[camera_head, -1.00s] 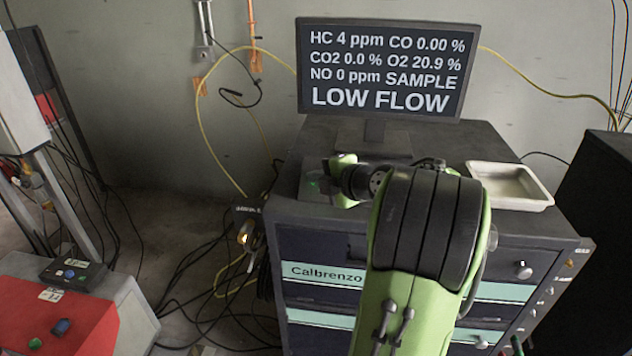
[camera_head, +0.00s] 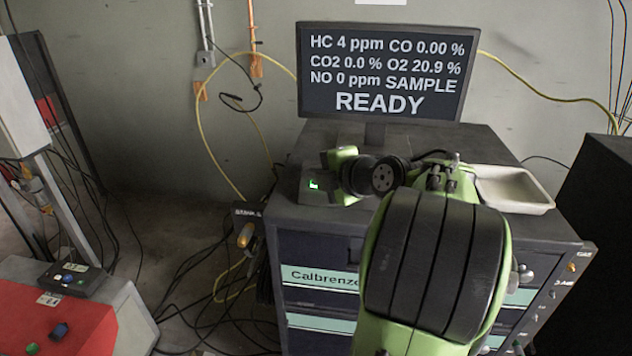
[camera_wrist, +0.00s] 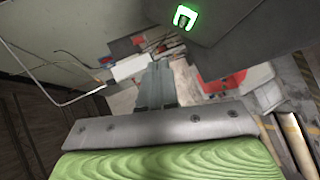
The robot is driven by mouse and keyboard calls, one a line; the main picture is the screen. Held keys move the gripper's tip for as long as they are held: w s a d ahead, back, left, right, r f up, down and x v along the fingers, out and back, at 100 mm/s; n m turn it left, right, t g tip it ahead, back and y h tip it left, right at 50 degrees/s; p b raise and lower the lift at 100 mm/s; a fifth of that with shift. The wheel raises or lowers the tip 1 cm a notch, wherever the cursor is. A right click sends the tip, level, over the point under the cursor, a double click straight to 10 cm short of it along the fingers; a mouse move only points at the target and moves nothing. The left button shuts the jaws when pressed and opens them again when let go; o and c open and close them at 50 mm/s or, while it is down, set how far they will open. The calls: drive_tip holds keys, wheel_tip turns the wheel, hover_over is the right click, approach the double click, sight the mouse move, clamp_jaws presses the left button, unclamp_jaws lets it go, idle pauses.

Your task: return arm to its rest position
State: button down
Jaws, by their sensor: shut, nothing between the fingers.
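My arm (camera_head: 435,255), green with black bands, rises from the bottom of the head view in front of the dark cabinet. It bends at a black joint, and its green and black wrist part (camera_head: 345,172) reaches left over the cabinet top. I cannot make out the fingertips in the head view. In the wrist view my gripper (camera_wrist: 155,85) shows as grey-green fingers close together, shut with nothing between them. The floor and blurred equipment lie beyond the fingers.
The dark cabinet (camera_head: 318,245) bears a monitor (camera_head: 384,112) reading READY and a pale tray (camera_head: 525,205) at the right. A red and grey unit (camera_head: 90,325) stands at the lower left. Cables (camera_head: 190,285) lie on the floor between them. A black box (camera_head: 600,220) stands at the right.

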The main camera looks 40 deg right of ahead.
drive_tip(key=shift+s+a+r, duration=0.35)
drive_tip(key=shift+a+r, duration=0.15)
drive_tip(key=shift+r, duration=0.2)
drive_tip(key=s+a+f+m+g+y, duration=0.1)
drive_tip(key=s+a+f+m+g, duration=0.15)
drive_tip(key=a, duration=0.45)
drive_tip(key=s+a+f+m+g, duration=0.1)
drive_tip(key=a+m, duration=0.2)
drive_tip(key=a, duration=0.4)
drive_tip(key=s+a+f+m+g+y, duration=0.1)
drive_tip(key=s+a+f+m, duration=0.15)
drive_tip(key=a, duration=0.45)
drive_tip(key=s+a+f+m+g, duration=0.1)
drive_tip(key=s+a+f+m, duration=0.1)
drive_tip(key=s+m, duration=0.2)
drive_tip(key=s+a+f+m+g, duration=0.2)
drive_tip(key=s+m, duration=0.2)
drive_tip(key=s, duration=0.4)
drive_tip(key=shift+f+h, duration=0.4)
drive_tip(key=shift+d, duration=0.1)
